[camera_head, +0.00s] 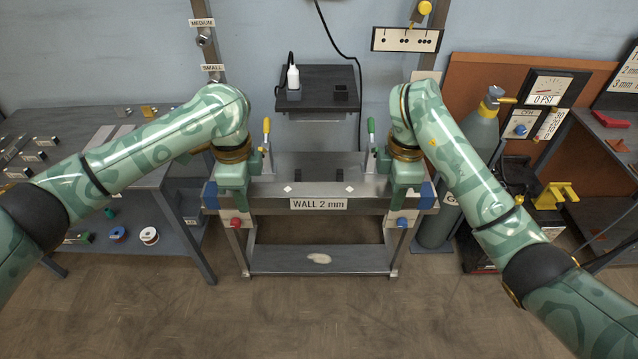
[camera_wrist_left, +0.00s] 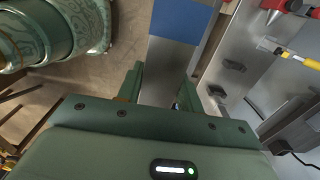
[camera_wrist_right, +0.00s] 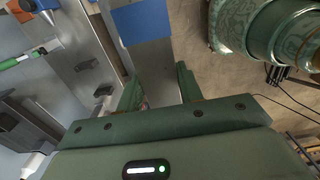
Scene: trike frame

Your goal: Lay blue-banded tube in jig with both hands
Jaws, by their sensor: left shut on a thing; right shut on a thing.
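The blue-banded tube is a grey square bar with a blue band near each end (camera_head: 210,195) (camera_head: 428,195). It lies crosswise in front of the jig bench (camera_head: 320,162). My left gripper (camera_head: 233,188) is shut on its left part, and my right gripper (camera_head: 406,188) on its right part. In the left wrist view the tube (camera_wrist_left: 165,72) passes between the fingers, with its blue band (camera_wrist_left: 183,20) beyond them. The right wrist view shows the tube (camera_wrist_right: 157,72) and blue band (camera_wrist_right: 140,22) likewise. Whether the tube touches the jig cannot be told.
A yellow-handled clamp (camera_head: 266,128) and a green-handled clamp (camera_head: 371,128) stand on the bench. A "WALL 2 mm" sign (camera_head: 318,204) is at its front. A gas cylinder (camera_head: 478,135) stands right. A side table (camera_head: 150,177) stands left. The front floor is clear.

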